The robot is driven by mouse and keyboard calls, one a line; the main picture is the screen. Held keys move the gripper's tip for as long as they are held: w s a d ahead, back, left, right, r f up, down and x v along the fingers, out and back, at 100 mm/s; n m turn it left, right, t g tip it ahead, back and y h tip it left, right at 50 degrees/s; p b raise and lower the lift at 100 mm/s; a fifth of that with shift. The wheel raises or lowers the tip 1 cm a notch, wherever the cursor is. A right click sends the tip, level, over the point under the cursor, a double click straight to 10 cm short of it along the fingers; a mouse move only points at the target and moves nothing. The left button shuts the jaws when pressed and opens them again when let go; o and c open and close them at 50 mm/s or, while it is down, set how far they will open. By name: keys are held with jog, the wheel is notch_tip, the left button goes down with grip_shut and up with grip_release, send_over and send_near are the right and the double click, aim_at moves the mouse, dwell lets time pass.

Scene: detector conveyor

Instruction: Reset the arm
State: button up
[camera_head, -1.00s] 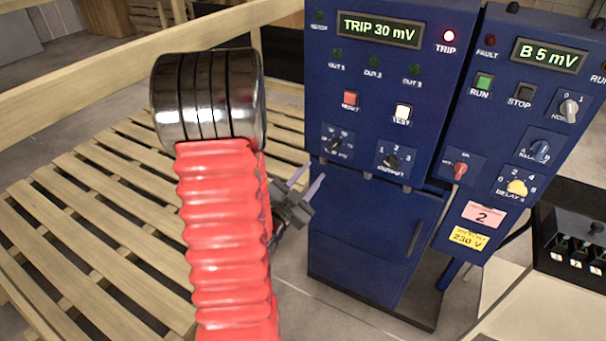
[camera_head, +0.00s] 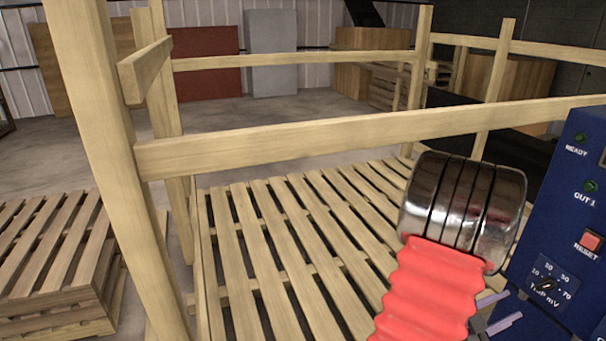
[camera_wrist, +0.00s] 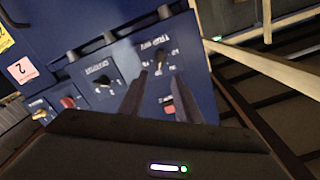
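My arm, with a red ribbed sleeve and a metal joint, is at the right in the head view. My gripper (camera_head: 499,311) shows beyond the sleeve, with its two fingers apart and nothing visible between them. In the wrist view my gripper (camera_wrist: 161,74) points at the blue control panel (camera_wrist: 130,54), fingers spread. A black TRIP mV knob (camera_wrist: 160,58) and a red button (camera_wrist: 168,106) lie near the fingertips in that picture. I cannot tell whether the fingers touch the panel.
The blue panel (camera_head: 570,185) is cut off at the right edge of the head view. A slatted wooden platform (camera_head: 262,262) with rails fills the middle. A wooden post (camera_head: 103,150) and stacked pallets (camera_head: 55,265) are at the left. Bare floor (camera_head: 60,160) lies behind.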

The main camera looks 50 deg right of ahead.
jog(key=w+a+f+n+t+y, duration=0.2)
jog(key=w+f+n+t+y, duration=0.4)
jog(key=f, duration=0.6)
jog(key=w+a+n+t+y, duration=0.2)
jog(key=w+a, duration=0.2)
jog(key=w, duration=0.3)
jog(key=w+a+r+n+t+y, duration=0.1)
jog(key=w+a+n, duration=0.1)
jog(key=w+a, duration=0.35)
jog(key=w+a+n+t+y, duration=0.2)
jog(key=w, duration=0.6)
jog(key=w+a+r+n+y, duration=0.2)
jog(key=w+a+r+n, duration=0.2)
jog(key=a, duration=0.4)
jog(key=w+a+r+n+y, duration=0.1)
jog(key=w+a+r+n, duration=0.25)
jog(key=a, duration=0.35)
jog(key=w+a+r+n+t+y, duration=0.1)
jog(key=a+r+n, duration=0.4)
jog(key=a, duration=0.6)
jog(key=w+a+r+n+t, duration=0.1)
jog(key=a+r+n+t, duration=0.1)
jog(key=a+r+n, duration=0.3)
jog(key=shift+a+r+y, duration=0.4)
jog(key=shift+a+r, duration=1.8)
jog(key=shift+a, duration=1.6)
